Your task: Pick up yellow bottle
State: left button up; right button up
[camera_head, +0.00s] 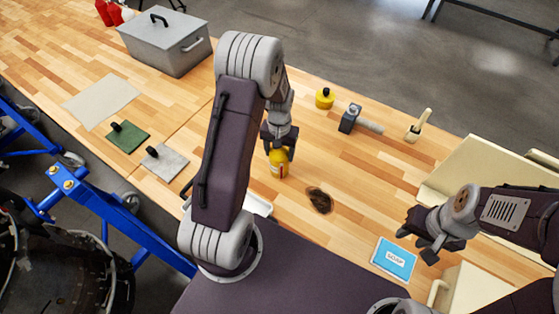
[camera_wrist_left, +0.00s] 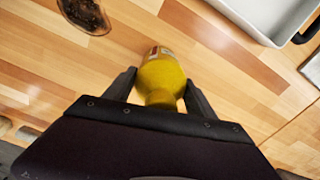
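A yellow bottle (camera_head: 279,164) with a label stands on the wooden bench near the middle of the head view. My left gripper (camera_head: 279,150) is right above it, pointing down, with its fingers around the bottle's upper part. In the left wrist view the yellow bottle (camera_wrist_left: 161,77) lies between the two fingers of my left gripper (camera_wrist_left: 160,85). Small gaps seem to show between the fingers and the bottle, so the gripper looks open. My right gripper (camera_head: 428,249) is over the right side of the bench by the blue soap packet; its fingers look apart and empty.
A dark brown stain (camera_head: 320,200) lies right of the bottle. A blue soap packet (camera_head: 394,259), a hammer (camera_head: 355,121), a yellow round container (camera_head: 324,99) and a brush (camera_head: 418,127) are on the bench (camera_head: 350,165). A grey metal box (camera_head: 168,45) stands at the back left.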

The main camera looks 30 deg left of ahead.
pick_arm(q)
grip_shut()
jog(key=shift+r, duration=0.55)
jog(key=r, duration=0.1)
jog(key=r+b, duration=0.1)
jog(key=r, duration=0.1)
jog(key=shift+d+r, duration=0.15)
jog(key=shift+d, duration=0.2)
jog(key=d+r+b, duration=0.1)
jog(key=d+r, duration=0.2)
jog(key=d, duration=0.2)
jog(key=s+d+r+b, duration=0.1)
jog(key=d+r, duration=0.2)
jog(key=d, duration=0.3)
jog(key=shift+r, duration=0.3)
